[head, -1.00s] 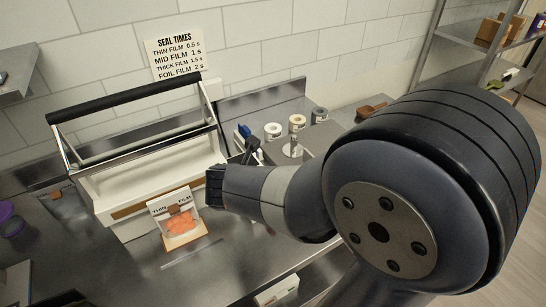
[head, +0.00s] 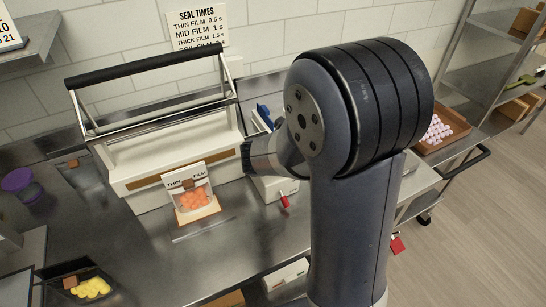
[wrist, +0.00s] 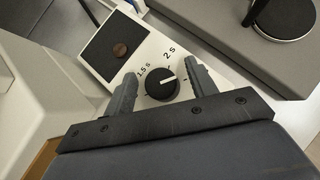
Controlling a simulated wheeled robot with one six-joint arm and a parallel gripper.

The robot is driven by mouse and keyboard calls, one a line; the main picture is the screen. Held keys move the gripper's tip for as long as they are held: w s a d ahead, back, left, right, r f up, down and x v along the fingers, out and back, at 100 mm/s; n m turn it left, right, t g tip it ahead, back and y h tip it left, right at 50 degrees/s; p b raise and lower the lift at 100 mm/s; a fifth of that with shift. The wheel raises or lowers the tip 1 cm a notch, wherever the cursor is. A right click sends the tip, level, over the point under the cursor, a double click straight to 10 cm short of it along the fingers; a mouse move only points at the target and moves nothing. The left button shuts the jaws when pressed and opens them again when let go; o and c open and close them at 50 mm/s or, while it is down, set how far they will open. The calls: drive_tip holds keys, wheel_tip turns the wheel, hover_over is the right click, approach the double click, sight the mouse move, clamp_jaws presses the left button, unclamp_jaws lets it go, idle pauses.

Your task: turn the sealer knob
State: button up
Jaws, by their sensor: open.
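The sealer knob (wrist: 161,84) is a black round dial with a white pointer line on a white control box (wrist: 145,52). In the wrist view the pointer slants to the right. The labels "1.5 s" and "2 s" show beside the dial. My gripper (wrist: 161,74) is open, with one grey finger on each side of the knob; I cannot tell whether either touches it. The white sealer (head: 160,163) with its raised black bar stands on the steel bench in the head view. There my arm hides the knob and my gripper's fingertips.
A "THIN FILM" pouch of orange gummies (head: 195,196) stands before the sealer. A "SEAL TIMES" sign (head: 199,27) lists thin film 0.5 s. A grey block with a dark disc (wrist: 285,18) lies close at the right of the gripper.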

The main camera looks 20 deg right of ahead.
drive_tip(key=shift+c, duration=0.4)
drive_tip(key=c, duration=0.9)
